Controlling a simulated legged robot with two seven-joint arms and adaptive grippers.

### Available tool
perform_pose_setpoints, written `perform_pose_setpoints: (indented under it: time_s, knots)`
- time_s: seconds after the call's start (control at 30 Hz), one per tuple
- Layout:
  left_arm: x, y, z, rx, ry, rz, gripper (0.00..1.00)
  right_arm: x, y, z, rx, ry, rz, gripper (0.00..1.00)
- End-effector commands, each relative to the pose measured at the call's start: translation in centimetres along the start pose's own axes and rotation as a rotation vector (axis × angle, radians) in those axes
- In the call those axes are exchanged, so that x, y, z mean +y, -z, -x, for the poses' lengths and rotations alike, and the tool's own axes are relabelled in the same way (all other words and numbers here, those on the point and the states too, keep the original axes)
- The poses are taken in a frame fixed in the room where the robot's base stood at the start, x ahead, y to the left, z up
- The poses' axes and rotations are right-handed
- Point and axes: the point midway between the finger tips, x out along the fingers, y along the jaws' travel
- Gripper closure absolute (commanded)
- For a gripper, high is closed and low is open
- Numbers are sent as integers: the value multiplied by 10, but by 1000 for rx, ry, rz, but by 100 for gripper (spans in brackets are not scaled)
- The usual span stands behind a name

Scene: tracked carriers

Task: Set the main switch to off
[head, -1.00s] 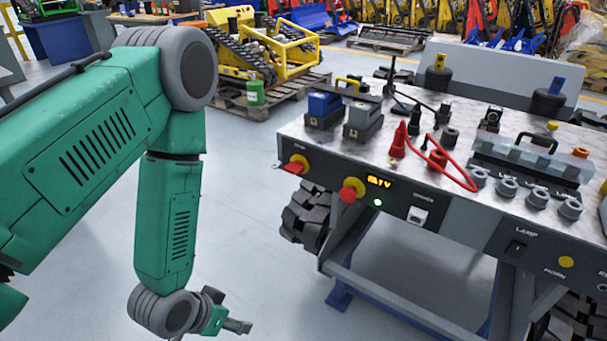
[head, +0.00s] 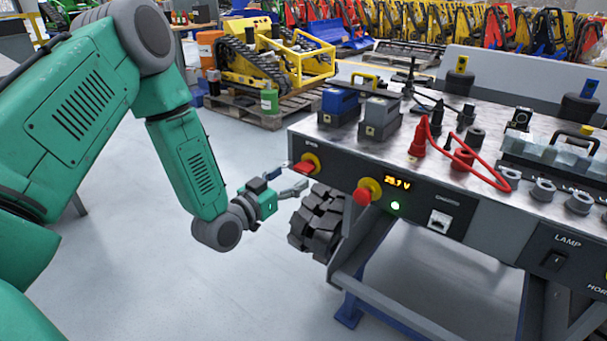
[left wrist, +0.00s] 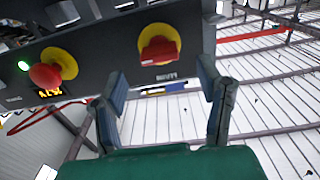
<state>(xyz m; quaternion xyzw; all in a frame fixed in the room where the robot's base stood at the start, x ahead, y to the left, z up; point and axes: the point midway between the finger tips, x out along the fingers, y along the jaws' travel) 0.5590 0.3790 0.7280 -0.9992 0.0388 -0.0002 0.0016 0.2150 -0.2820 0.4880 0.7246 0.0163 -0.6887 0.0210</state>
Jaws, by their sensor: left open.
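In the left wrist view the switch (left wrist: 160,47) is upper centre, ahead of my fingers. My left gripper (head: 291,180) is open and empty, just left of and slightly below the switch. In the left wrist view the gripper (left wrist: 162,82) has its fingers spread, with a gap to the handle. I see no contact. My right gripper is not in view.
A red mushroom button (head: 364,193) on a yellow base sits right of the switch, beside a lit display (head: 397,182) and a green light (head: 395,206). A black track (head: 318,222) is below the panel. Blue (head: 340,102) and grey (head: 380,116) blocks stand on top.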

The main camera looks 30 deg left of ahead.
Motion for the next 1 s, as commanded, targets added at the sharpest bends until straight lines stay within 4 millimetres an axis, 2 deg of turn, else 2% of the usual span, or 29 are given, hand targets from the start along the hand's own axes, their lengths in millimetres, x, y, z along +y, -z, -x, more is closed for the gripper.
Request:
perform_pose_setpoints:
  time_s: [0.1,0.3,0.67,0.7,0.83,1.0]
  knots:
    - [0,-1,-23,4,-2,-2,40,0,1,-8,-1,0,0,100]
    - [1,0,-46,1,-1,-2,40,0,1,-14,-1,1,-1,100]
    - [0,0,-52,-1,-1,1,40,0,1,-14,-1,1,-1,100]
    - [0,0,-52,-1,-1,1,43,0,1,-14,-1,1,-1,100]
    - [0,0,-52,-1,0,1,89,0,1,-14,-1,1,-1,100]
    - [0,0,-52,-1,0,1,89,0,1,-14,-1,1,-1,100]
